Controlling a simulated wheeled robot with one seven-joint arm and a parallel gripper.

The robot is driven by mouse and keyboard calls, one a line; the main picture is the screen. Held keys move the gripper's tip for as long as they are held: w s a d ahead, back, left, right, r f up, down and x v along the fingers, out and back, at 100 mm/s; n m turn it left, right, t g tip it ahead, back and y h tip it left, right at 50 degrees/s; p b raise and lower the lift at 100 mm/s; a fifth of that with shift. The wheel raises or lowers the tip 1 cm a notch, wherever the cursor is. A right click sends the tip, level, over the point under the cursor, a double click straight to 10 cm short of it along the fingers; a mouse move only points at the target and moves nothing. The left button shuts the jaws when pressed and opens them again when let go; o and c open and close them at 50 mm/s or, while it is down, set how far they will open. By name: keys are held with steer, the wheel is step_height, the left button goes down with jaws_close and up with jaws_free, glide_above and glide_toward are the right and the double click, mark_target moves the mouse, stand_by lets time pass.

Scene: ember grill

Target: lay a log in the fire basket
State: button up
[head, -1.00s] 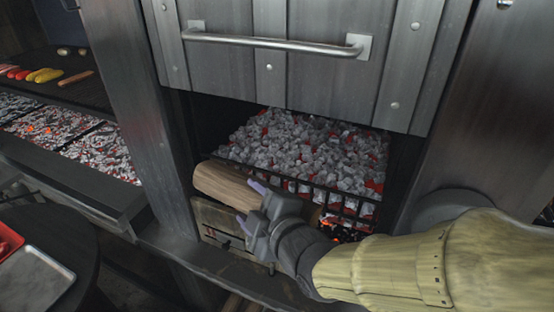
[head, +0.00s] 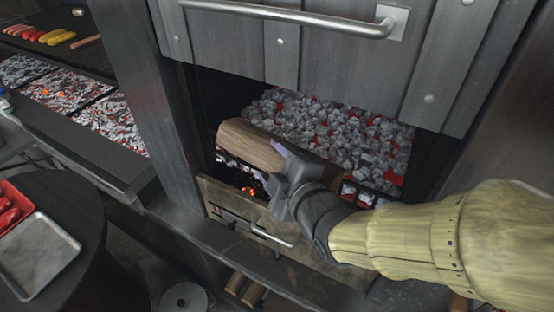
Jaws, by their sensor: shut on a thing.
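A brown log (head: 247,145) is held in my gripper (head: 275,178), which is shut on it near its middle or right part. The log lies crosswise in the firebox opening, in front of the heaped grey coals (head: 335,135) with red embers. Its left end shows; its right end is partly hidden by my gripper. Below it, glowing embers (head: 247,189) show behind the low front panel (head: 228,201). I cannot tell whether the log touches the basket bars or coals.
A grey riveted door with a bar handle (head: 290,17) hangs raised above the opening. Metal posts (head: 135,90) flank it. At left are a grill with food, coal trays (head: 112,121), and a round table with a metal tray (head: 38,254). Spare logs (head: 243,289) lie below.

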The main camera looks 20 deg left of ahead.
steer(key=shift+w+d+r+p, duration=0.1)
steer(key=shift+w+r+p, duration=0.05)
steer(key=shift+w+p, duration=0.55)
steer(key=shift+w+r+p, duration=0.1)
steer(key=shift+w+p, duration=0.5)
steer(key=shift+p, duration=0.05)
steer(key=w, duration=0.1)
steer(key=w+b, duration=0.1)
steer(key=w, duration=0.1)
steer(key=shift+w+d+f, duration=0.15)
steer(key=shift+w+f, duration=0.1)
steer(key=shift+f, duration=0.15)
steer(key=shift+w+d+f+b, duration=0.1)
steer(key=shift+w+b, duration=0.45)
steer(key=shift+w, duration=0.8)
steer(key=shift+w+d+b, duration=0.1)
steer(key=shift+w+b, duration=0.4)
steer(key=shift+w, duration=0.85)
steer(key=shift+w+d+f+b, duration=0.15)
steer(key=shift+w+f+b, duration=0.75)
steer(key=shift+w, duration=1.15)
steer(key=shift+w+d+f+b, duration=0.2)
steer(key=shift+w+f+b, duration=0.6)
steer(key=shift+w, duration=1.3)
steer(key=shift+w+d+f+b, duration=0.15)
steer(key=shift+w+f+b, duration=0.75)
steer(key=shift+w, duration=1.15)
steer(key=shift+f, duration=0.15)
